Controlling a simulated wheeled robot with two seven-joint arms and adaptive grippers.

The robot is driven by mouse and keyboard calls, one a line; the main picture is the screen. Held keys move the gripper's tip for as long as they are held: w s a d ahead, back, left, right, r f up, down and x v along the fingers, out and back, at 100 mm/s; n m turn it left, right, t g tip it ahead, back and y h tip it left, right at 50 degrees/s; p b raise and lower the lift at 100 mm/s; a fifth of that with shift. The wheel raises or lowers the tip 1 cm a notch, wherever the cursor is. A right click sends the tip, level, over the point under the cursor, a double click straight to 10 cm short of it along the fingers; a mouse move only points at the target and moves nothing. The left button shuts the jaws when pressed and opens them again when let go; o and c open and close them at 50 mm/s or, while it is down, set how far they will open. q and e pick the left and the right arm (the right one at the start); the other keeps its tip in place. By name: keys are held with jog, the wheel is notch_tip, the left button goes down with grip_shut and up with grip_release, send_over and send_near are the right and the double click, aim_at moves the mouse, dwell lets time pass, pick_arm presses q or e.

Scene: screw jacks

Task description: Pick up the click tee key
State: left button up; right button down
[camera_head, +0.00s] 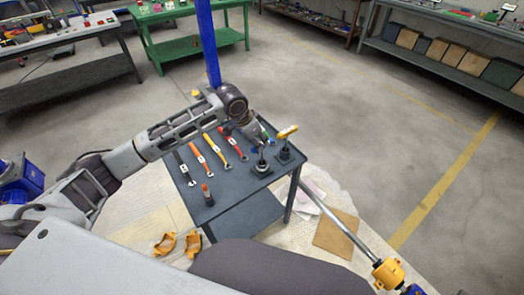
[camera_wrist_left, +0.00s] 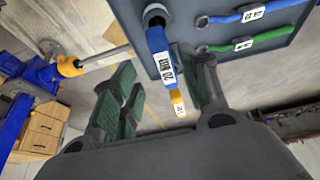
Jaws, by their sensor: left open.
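One has a yellow handle (camera_head: 288,132), also seen in the left wrist view (camera_wrist_left: 178,103). The other has a blue handle (camera_wrist_left: 159,55) with a white label, mostly hidden by my gripper in the head view. I cannot tell from their looks which is the click tee key. My left gripper (camera_head: 256,134) is open above the blue-handled key. In the left wrist view its fingers (camera_wrist_left: 157,62) lie either side of the blue handle, with visible gaps. My right gripper is not in view.
Several wrenches, including an orange one (camera_head: 200,157) and a yellow one (camera_head: 217,148), lie left of the keys. A metal pole with a yellow fitting (camera_head: 386,272) slants beside the table. Open floor lies right.

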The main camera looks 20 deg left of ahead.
pick_arm(q)
jog(key=shift+f, duration=0.15)
send_over(262, 157)
jog(key=shift+w+f, duration=0.15)
jog(key=shift+f, duration=1)
jog(key=shift+w+f, duration=0.15)
jog(key=shift+f, duration=1)
jog(key=shift+a, duration=0.1)
grip_shut()
